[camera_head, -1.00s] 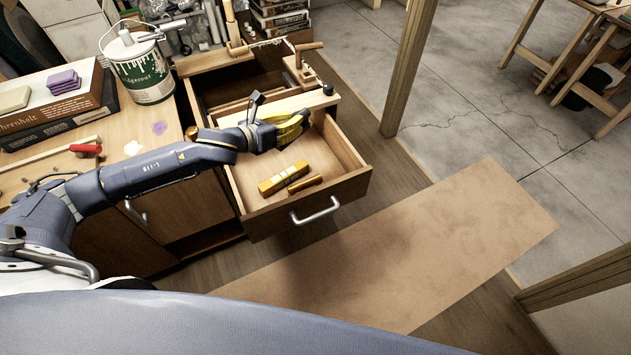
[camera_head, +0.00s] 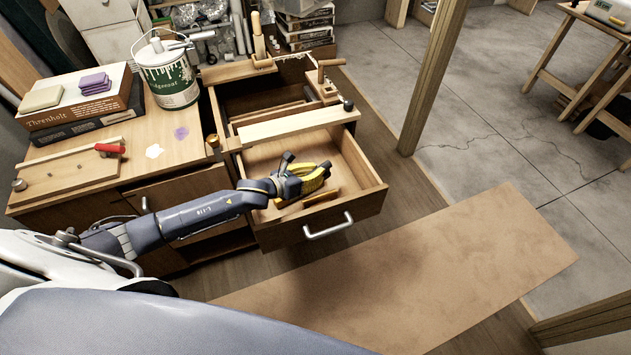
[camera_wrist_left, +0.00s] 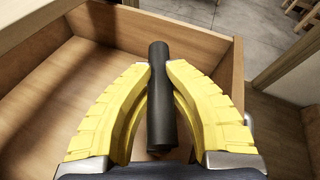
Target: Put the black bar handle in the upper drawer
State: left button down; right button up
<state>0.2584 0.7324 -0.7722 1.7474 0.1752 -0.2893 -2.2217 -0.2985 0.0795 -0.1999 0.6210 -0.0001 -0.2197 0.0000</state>
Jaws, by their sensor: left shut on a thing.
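The black bar handle (camera_wrist_left: 159,100) is a plain dark cylinder. In the left wrist view it is held between the yellow fingers of my left gripper (camera_wrist_left: 159,75), with its far end sticking out past the fingertips. In the head view my left gripper (camera_head: 314,178) is over the pulled-out drawer (camera_head: 280,236), above its middle; the handle is not clear there. The drawer is light wood with a silver pull. Its wooden wall (camera_wrist_left: 205,45) also shows in the left wrist view. I cannot tell whether the handle touches the drawer floor. My right gripper is not in view.
The bench at left holds a paint can (camera_head: 170,80), boxes (camera_head: 75,120) and a red-handled tool (camera_head: 108,148).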

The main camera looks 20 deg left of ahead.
pick_arm(q)
jog(key=shift+f, duration=2.2)
jog(key=shift+f, duration=0.35)
jog(key=c, duration=1.4)
grip_release()
jog(key=v, duration=1.2)
jog(key=shift+r, duration=0.3)
